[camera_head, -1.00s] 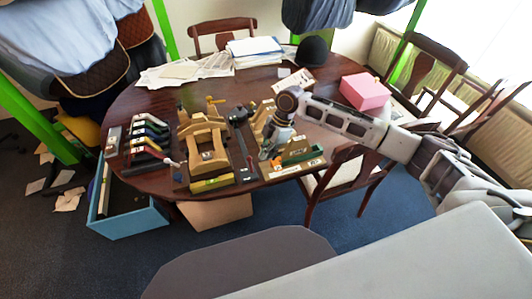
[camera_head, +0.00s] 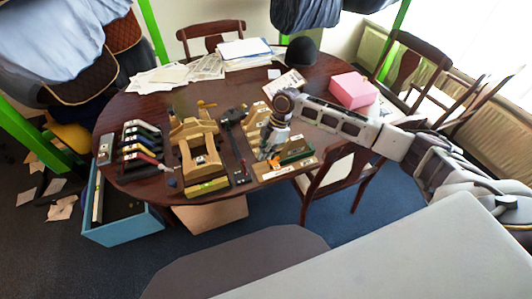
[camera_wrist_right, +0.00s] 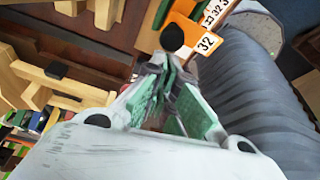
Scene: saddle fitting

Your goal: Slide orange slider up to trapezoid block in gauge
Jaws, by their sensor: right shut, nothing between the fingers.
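In the right wrist view the orange slider (camera_wrist_right: 188,22) shows a black knob (camera_wrist_right: 172,37) and a white "32" label. My right gripper (camera_head: 268,154) is over the gauge's left part. In the wrist view its fingers (camera_wrist_right: 166,63) are shut and empty, right by the knob; I cannot tell whether they touch it. I cannot make out the trapezoid block. My left gripper is not in view.
Left of the gauge stand a dark tool (camera_head: 237,145), a wooden saddle form (camera_head: 197,150) and a row of coloured pieces (camera_head: 140,145). A pink box (camera_head: 353,90) and papers (camera_head: 245,52) lie farther back. A chair (camera_head: 335,170) stands at the table's front right.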

